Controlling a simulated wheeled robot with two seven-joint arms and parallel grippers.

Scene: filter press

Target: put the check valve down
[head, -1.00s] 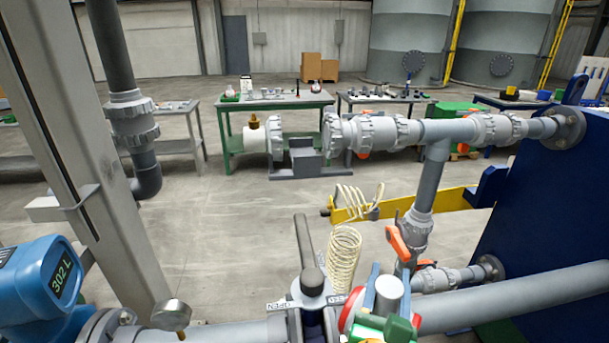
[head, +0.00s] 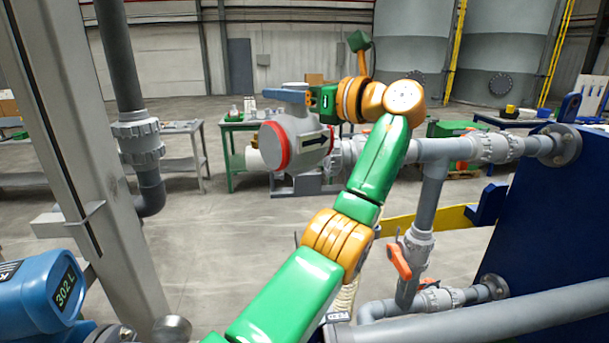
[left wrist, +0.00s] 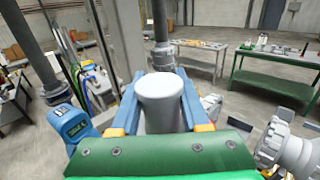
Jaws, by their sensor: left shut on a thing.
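The check valve (head: 300,145) is a grey, rounded body with a red ring at its left end and a black arrow on its side. My left gripper (head: 288,95) is shut on its upper stub and holds it in the air, in front of the pipework. In the left wrist view, the grey cylindrical stub of the check valve (left wrist: 162,102) sits between the two blue fingers of my left gripper (left wrist: 160,88). The lower part of the valve is hidden there. My right gripper is not in view.
The horizontal grey pipe run (head: 470,147) lies behind and right of the held valve, partly hidden by my arm. A steel column (head: 75,150) and a blue meter (head: 55,290) stand at left. A green table (head: 228,122) is behind. Floor at centre left is clear.

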